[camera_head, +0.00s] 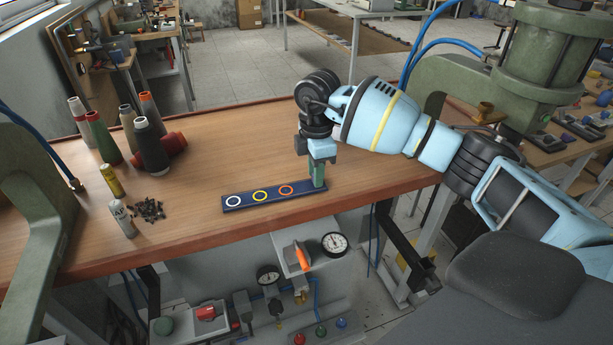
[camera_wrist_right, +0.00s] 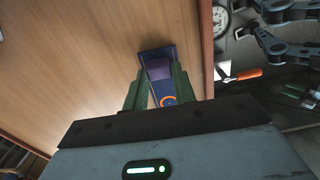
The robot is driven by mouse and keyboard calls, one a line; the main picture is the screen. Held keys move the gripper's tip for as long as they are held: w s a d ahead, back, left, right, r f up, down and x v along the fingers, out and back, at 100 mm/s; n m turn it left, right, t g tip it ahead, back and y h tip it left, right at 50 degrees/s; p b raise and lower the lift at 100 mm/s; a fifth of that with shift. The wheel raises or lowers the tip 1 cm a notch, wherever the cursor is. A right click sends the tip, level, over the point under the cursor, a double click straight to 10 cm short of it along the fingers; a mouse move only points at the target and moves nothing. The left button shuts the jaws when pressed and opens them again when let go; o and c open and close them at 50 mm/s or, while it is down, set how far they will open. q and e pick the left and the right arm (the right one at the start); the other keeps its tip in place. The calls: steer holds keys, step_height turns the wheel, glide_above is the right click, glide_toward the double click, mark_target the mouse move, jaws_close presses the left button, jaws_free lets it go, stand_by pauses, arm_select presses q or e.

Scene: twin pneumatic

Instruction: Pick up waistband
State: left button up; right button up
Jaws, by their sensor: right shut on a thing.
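A dark blue strip (camera_head: 270,198) with a white, a yellow and an orange ring lies near the front edge of the wooden bench. My right gripper (camera_head: 318,182) points down at the strip's right end. In the right wrist view its green fingers are shut on a small purple piece (camera_wrist_right: 159,69), perhaps the waistband. The piece is over the blue strip (camera_wrist_right: 152,53), past the orange ring (camera_wrist_right: 168,101). I cannot tell whether it still touches the strip. In the head view the fingers hide it. My left gripper is not in view.
Several thread spools (camera_head: 150,147) stand at the bench's left, with two small tubes (camera_head: 122,220) and a pile of dark bits (camera_head: 149,211). Green machine frames stand at both sides. Gauges (camera_head: 334,243) and an orange-handled valve (camera_head: 303,258) sit below the front edge. The bench middle is clear.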

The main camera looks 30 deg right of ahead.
steer(key=r, duration=0.3)
steer(key=shift+s+a+r, duration=0.1)
steer(key=shift+s+r, duration=0.05)
steer(key=shift+s, duration=0.2)
steer(key=s+a, duration=0.2)
steer(key=s, duration=0.5)
steer(key=s+a+r, duration=0.1)
steer(key=s+a, duration=0.2)
steer(key=s, duration=0.4)
steer(key=shift+s+r, duration=0.15)
steer(key=shift+s, duration=0.05)
steer(key=shift+a, duration=0.1)
